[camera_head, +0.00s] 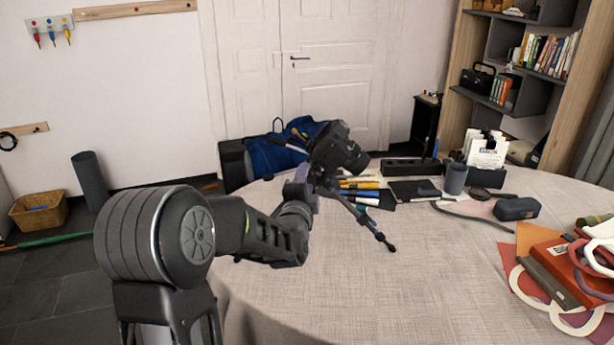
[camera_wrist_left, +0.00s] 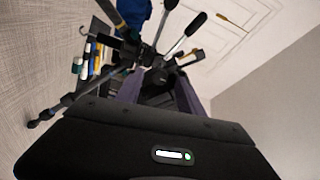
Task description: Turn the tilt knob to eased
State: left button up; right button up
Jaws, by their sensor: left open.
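A black camera (camera_head: 338,150) sits on top of a small dark tripod (camera_head: 370,222) on the table. One tripod leg reaches toward the front right. My left gripper (camera_head: 312,180) is at the near left side of the tripod head, just below the camera. In the left wrist view the tripod's dark handles (camera_wrist_left: 183,36) and levers fan out past my open purple fingers (camera_wrist_left: 160,88). Dark knob-like parts of the tripod head lie at or between the fingertips. I cannot tell which is the tilt knob, its setting, or whether the fingers touch it. My right gripper is not in view.
The round table (camera_head: 450,270) has a light cloth. Pens and yellow markers (camera_head: 360,184) lie behind the tripod. A grey cup (camera_head: 455,179) and a dark case (camera_head: 516,209) stand farther right. Papers and a red box (camera_head: 570,270) fill the right edge. The front middle is clear.

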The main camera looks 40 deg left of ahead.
pick_arm(q)
jog(key=v, duration=0.4)
dwell(0.5)
